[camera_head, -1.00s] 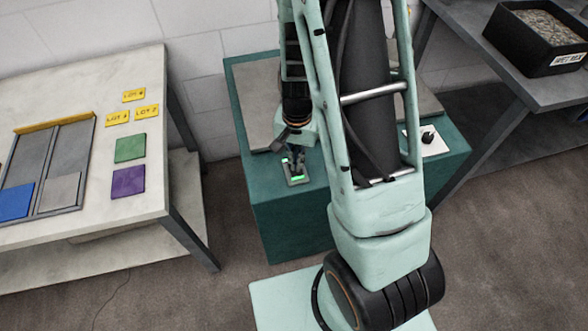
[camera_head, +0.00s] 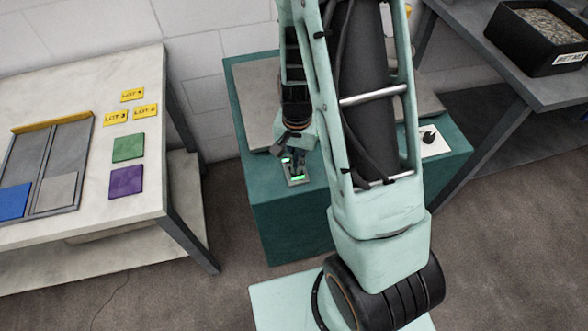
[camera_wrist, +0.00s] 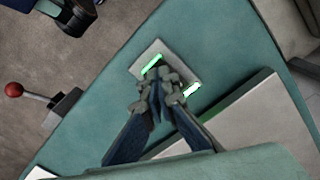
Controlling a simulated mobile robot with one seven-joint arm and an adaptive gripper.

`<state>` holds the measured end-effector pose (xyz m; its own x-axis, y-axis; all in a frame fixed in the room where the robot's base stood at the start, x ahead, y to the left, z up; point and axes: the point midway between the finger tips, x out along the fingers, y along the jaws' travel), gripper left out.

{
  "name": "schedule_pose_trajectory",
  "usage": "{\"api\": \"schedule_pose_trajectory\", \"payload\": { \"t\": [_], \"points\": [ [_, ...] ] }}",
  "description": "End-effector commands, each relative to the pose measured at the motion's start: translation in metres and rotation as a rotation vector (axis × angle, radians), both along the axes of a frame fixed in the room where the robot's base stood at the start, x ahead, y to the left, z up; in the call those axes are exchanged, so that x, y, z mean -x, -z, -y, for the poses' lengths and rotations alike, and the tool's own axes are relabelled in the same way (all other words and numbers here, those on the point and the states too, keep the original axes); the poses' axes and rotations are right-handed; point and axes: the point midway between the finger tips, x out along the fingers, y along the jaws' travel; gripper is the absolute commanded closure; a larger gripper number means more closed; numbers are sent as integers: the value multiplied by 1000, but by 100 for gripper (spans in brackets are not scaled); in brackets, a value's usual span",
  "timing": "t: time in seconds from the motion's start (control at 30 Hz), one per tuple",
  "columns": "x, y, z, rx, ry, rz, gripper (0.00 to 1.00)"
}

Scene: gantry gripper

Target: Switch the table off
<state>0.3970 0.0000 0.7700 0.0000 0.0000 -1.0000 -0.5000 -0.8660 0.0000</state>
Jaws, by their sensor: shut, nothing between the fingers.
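The teal table (camera_head: 290,225) stands behind my arm. On its top is a small pale switch plate (camera_head: 300,182) with green lit parts. The plate also shows in the wrist view (camera_wrist: 181,66), with one green strip on each side of my fingers. My gripper (camera_head: 290,161) is shut and empty, with its fingertips at the plate. In the wrist view my gripper (camera_wrist: 161,82) covers the middle of the plate. I cannot tell whether the fingertips touch it. A white panel with a black knob (camera_head: 428,137) sits on the table's right part.
A grey slab (camera_wrist: 245,125) lies beside the switch plate. A lever with a red ball (camera_wrist: 13,89) stands out at the table's edge. A pale workbench (camera_head: 60,90) is on the left. A grey bench with a black bin (camera_head: 530,50) is at the right.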

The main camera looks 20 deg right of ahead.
Motion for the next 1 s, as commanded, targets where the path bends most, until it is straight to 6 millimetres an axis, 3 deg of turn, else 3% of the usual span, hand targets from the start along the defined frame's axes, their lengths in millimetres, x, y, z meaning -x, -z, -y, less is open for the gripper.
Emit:
{"api": "schedule_pose_trajectory", "payload": {
  "t": [0.47,1.0],
  "points": [
    [0,2,0,0,0,0,100],
    [0,-40,0,0,1,0,100]
  ]
}}
